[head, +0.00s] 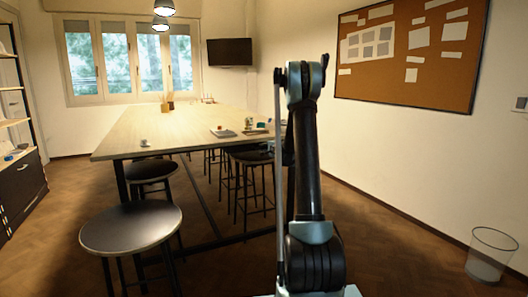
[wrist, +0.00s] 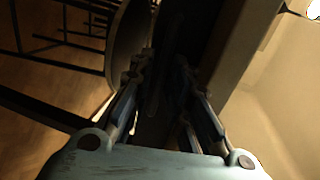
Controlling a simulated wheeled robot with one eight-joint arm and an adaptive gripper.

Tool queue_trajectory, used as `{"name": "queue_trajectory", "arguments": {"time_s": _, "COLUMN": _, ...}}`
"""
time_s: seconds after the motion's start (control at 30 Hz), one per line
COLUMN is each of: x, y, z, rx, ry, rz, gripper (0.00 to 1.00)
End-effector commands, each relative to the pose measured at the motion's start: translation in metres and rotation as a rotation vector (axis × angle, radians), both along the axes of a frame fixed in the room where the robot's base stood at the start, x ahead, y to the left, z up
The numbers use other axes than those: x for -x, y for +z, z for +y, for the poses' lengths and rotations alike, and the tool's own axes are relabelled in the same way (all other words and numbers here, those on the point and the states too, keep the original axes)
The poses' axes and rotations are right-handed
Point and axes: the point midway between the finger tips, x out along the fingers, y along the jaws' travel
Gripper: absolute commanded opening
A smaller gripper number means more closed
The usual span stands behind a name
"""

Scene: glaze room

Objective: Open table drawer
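A long wooden table (head: 160,135) on dark legs runs away from me toward the windows in the head view. No drawer front shows clearly on it. In the wrist view, my gripper (wrist: 163,70) has its two fingers apart, with a dark gap between them. I see nothing held there. A dark surface lies beyond the fingertips, too dim to tell what it is. In the head view my arm rises in front of the table's right side, and my gripper cannot be made out there.
Round dark stools (head: 131,227) stand before and under the table. A dark cabinet (head: 22,190) with shelves is at the left edge. A clear waste bin (head: 490,254) stands at right below a cork board (head: 408,50). Floor right of the table looks free.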

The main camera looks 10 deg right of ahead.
Motion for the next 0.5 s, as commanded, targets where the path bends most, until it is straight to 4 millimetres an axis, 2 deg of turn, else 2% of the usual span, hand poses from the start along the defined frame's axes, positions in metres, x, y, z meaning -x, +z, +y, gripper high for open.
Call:
{"name": "queue_trajectory", "arguments": {"time_s": 0.13, "x": -0.0065, "y": -0.0015, "z": 0.0021, "rx": 0.000, "ry": 0.000, "rz": 0.000, "gripper": 0.17}}
{"name": "queue_trajectory", "arguments": {"time_s": 0.4, "x": -0.0072, "y": -0.0018, "z": 0.0022, "rx": -0.001, "ry": 0.000, "rz": 0.000, "gripper": 0.17}}
{"name": "queue_trajectory", "arguments": {"time_s": 0.5, "x": -0.0071, "y": -0.0018, "z": 0.0021, "rx": 0.000, "ry": 0.000, "rz": 0.000, "gripper": 0.00}}
